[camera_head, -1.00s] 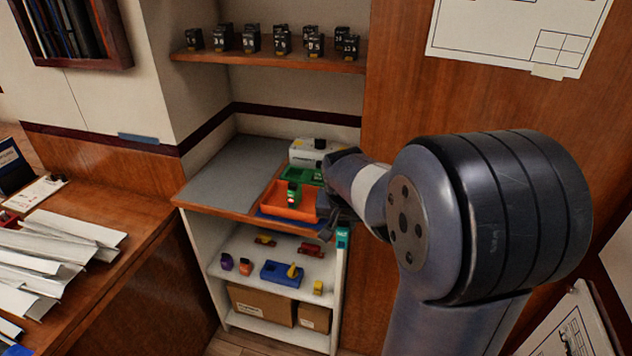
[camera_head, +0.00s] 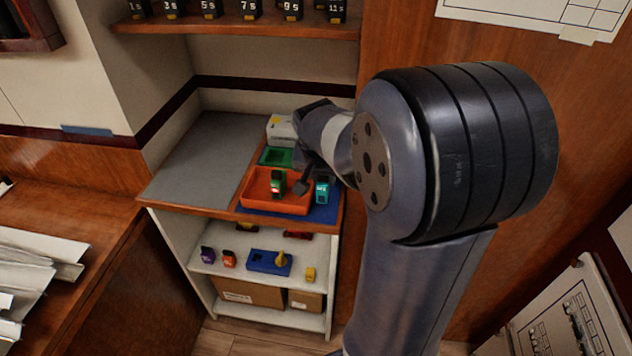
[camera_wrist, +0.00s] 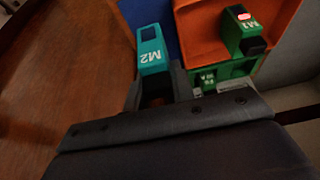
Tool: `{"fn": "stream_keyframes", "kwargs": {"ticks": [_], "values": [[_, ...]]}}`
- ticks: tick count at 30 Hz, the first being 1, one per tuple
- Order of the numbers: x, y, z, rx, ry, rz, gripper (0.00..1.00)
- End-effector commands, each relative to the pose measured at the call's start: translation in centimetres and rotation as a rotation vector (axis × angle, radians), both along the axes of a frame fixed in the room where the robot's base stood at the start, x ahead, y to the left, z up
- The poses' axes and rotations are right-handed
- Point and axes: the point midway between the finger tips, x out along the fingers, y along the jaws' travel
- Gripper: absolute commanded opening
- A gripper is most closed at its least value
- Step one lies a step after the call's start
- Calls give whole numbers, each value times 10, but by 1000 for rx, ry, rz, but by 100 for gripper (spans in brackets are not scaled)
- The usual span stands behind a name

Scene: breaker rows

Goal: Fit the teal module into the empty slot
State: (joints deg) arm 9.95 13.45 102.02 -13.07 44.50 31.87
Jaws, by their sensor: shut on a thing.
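In the wrist view the module stands out beyond my dark jaws (camera_wrist: 158,84). In the head view the wrist and jaws partly cover this area. A green module (camera_head: 278,183) with a red light stands in the orange tray; it also shows in the wrist view (camera_wrist: 240,32). I cannot make out the empty slot for certain in either view.
A green tray (camera_head: 272,157) and a white box (camera_head: 280,132) stand behind the orange tray. A blue mat (camera_head: 325,214) lies under it. The grey surface (camera_head: 200,165) to the left is clear. Black numbered modules line the upper shelf.

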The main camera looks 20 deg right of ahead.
Motion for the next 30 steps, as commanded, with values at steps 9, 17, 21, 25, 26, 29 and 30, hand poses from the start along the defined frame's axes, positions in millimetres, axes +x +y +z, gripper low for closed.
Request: {"fn": "stream_keyframes", "kwargs": {"ticks": [9,17,21,25,26,29,30], "values": [[0,0,-40,1,3,1,0],[0,0,-56,0,-2,0,0],[0,0,-55,0,-2,0,0],[0,0,-60,0,-1,0,0],[0,0,-60,0,-1,0,24],[0,0,-58,0,-1,0,32],[0,0,-58,0,-1,0,32]]}}
